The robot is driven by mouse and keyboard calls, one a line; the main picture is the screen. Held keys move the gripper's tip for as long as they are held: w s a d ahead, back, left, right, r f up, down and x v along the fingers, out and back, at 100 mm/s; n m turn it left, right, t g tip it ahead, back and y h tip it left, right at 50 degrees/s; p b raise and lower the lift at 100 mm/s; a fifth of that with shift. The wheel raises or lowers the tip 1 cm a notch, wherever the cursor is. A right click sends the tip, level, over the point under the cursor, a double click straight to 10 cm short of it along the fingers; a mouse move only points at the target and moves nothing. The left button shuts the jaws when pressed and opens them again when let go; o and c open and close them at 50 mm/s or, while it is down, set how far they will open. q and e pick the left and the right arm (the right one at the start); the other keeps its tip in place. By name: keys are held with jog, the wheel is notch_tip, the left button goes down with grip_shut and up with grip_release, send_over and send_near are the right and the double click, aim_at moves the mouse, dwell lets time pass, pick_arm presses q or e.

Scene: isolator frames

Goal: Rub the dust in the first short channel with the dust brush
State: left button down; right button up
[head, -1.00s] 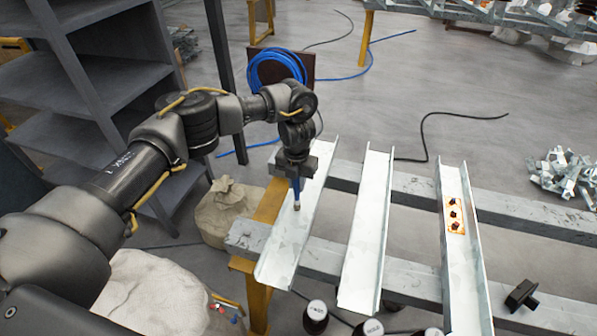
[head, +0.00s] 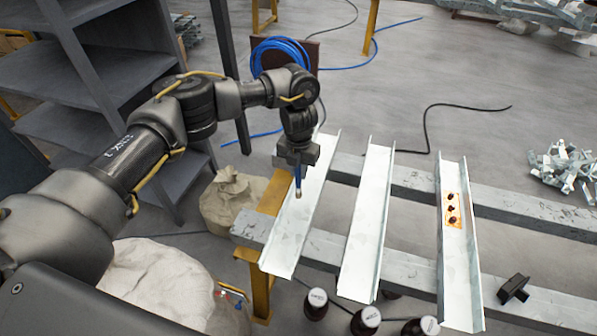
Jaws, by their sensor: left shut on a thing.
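Three short metal channels lie side by side across two grey beams. The left channel (head: 287,240) is under my left gripper (head: 298,168). The middle channel (head: 366,235) is bare, and the right channel (head: 459,270) carries an orange label with dark knobs. My left gripper is shut on the dust brush (head: 298,187), a thin blue-handled tool pointing down, its tip over the upper half of the left channel. I cannot tell whether the tip touches the metal. Dust is too faint to make out. My right gripper is not in view.
Several dark jars with white lids (head: 316,298) stand below the channels. A black block (head: 513,289) sits on the front beam (head: 405,272) at right. Sacks (head: 232,200), a grey shelf (head: 75,105) and a blue hose coil (head: 280,55) are at left. Metal brackets (head: 565,165) lie at right.

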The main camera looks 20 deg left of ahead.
pick_arm(q)
jog(key=shift+r+p, duration=0.45)
jog(key=shift+r, duration=0.8)
notch_tip(320, 180, up, 3)
jog(key=p, duration=0.2)
jog(key=shift+p, duration=0.4)
jog(key=shift+s, duration=0.1)
